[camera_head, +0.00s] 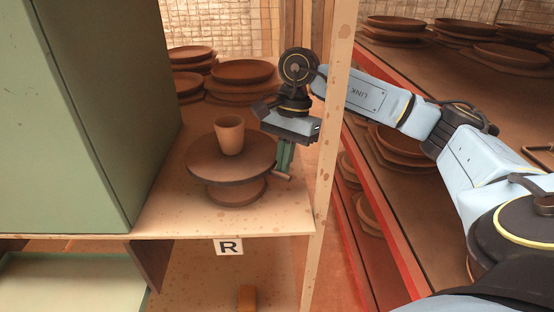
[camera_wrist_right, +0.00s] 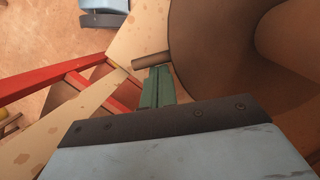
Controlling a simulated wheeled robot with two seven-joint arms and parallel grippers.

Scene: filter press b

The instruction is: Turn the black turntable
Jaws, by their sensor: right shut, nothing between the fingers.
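The turntable (camera_head: 205,172) is a dark brown-black round disc on a smaller round foot, standing on a speckled shelf. A tan cup (camera_head: 229,135) stands upright on it. A short brown peg (camera_head: 281,175) sticks out from the disc's right rim. My right gripper (camera_head: 284,164) points down at that rim with its green fingers shut and empty. In the right wrist view the fingertips (camera_wrist_right: 157,76) are right by the peg (camera_wrist_right: 152,60) and the turntable's edge (camera_wrist_right: 205,55); whether they touch I cannot tell. My left gripper is not in view.
A green cabinet (camera_head: 110,110) stands left of the turntable. A wooden post (camera_head: 335,110) rises beside my right arm. Stacked brown plates (camera_head: 240,80) lie behind, and more plates (camera_head: 400,145) fill the red-edged racks at right. An "R" label (camera_head: 229,247) marks the shelf's front.

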